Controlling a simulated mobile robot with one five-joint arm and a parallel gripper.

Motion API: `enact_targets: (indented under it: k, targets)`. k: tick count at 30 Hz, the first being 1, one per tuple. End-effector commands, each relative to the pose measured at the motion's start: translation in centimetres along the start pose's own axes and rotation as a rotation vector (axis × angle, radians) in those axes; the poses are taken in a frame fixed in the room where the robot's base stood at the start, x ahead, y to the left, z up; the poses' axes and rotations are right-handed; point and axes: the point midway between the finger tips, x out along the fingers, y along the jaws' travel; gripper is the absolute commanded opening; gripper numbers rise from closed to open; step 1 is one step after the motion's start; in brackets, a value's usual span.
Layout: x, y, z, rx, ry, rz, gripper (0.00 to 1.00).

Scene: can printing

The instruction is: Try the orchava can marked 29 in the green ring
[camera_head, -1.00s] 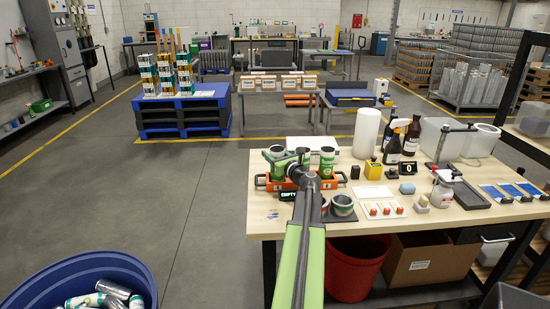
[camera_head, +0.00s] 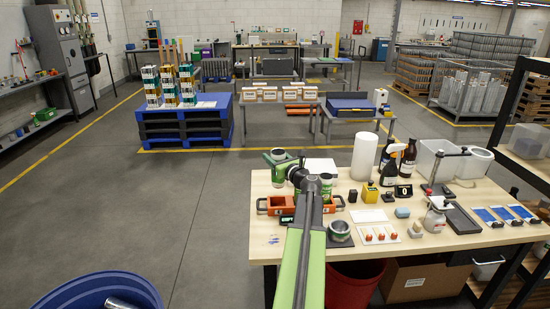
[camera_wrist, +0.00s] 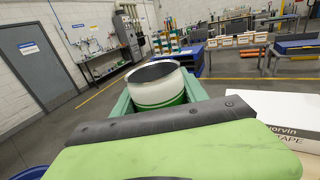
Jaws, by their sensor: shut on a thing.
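A second green and white can (camera_head: 327,186) stands at the rack's right, partly behind my arm. A grey ring (camera_head: 341,228) with some green on its side sits on the table right of my arm. My arm may hide another ring beside it.
The wooden table (camera_head: 440,245) also holds a white roll (camera_head: 364,157), dark bottles (camera_head: 389,170), a yellow device (camera_head: 370,193), a small black display (camera_head: 404,191) and a white tray (camera_head: 377,234) with red-topped pieces. A white box (camera_wrist: 285,115) is near the gripper. A blue bin (camera_head: 95,290) stands lower left.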

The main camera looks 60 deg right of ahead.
Motion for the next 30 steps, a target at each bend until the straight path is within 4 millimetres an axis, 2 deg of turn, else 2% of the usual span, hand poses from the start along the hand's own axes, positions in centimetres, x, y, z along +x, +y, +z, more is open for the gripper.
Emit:
enact_targets:
  k: [1, 24, 30]
  targets:
    - [0.0, 0.0, 0.6, 0.0, 0.0, 0.0, 0.14]
    - [-0.1, -0.1, 5.1, 0.0, 0.0, -0.001, 0.14]
    - [-0.1, -0.1, 5.5, 0.0, 0.0, -0.002, 0.14]
